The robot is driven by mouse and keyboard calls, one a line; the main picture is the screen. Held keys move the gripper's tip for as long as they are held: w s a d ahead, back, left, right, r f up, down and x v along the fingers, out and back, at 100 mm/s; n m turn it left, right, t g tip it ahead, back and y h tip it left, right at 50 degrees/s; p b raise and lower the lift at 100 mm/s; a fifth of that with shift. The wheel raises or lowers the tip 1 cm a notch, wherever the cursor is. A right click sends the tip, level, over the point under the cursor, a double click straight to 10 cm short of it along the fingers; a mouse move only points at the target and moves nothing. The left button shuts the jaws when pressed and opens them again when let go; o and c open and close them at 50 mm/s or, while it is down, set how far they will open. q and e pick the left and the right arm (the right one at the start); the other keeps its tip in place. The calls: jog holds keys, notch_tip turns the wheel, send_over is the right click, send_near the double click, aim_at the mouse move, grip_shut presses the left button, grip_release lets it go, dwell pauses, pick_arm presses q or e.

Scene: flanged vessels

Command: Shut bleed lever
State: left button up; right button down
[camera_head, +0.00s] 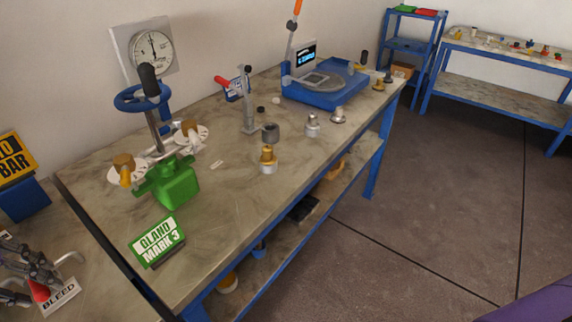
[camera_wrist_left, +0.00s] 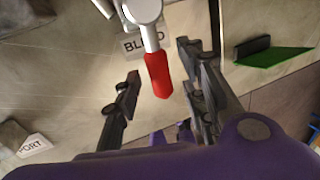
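The bleed lever has a red grip (camera_head: 39,290) at the lower left of the head view, beside a white BLEED sign (camera_head: 60,294). In the left wrist view the red grip (camera_wrist_left: 158,76) hangs from a grey metal arm, with the BLEED sign (camera_wrist_left: 131,46) partly hidden behind it. My left gripper (camera_head: 24,279) is at the lever. Its two dark fingers (camera_wrist_left: 160,68) are spread, one on each side of the red grip, with visible gaps. My right gripper is in neither view.
A PORT sign (camera_wrist_left: 34,146) shows in the wrist view. A yellow BAR sign (camera_head: 14,158) stands at the left edge.

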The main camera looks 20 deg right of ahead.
pick_arm(q)
grip_shut()
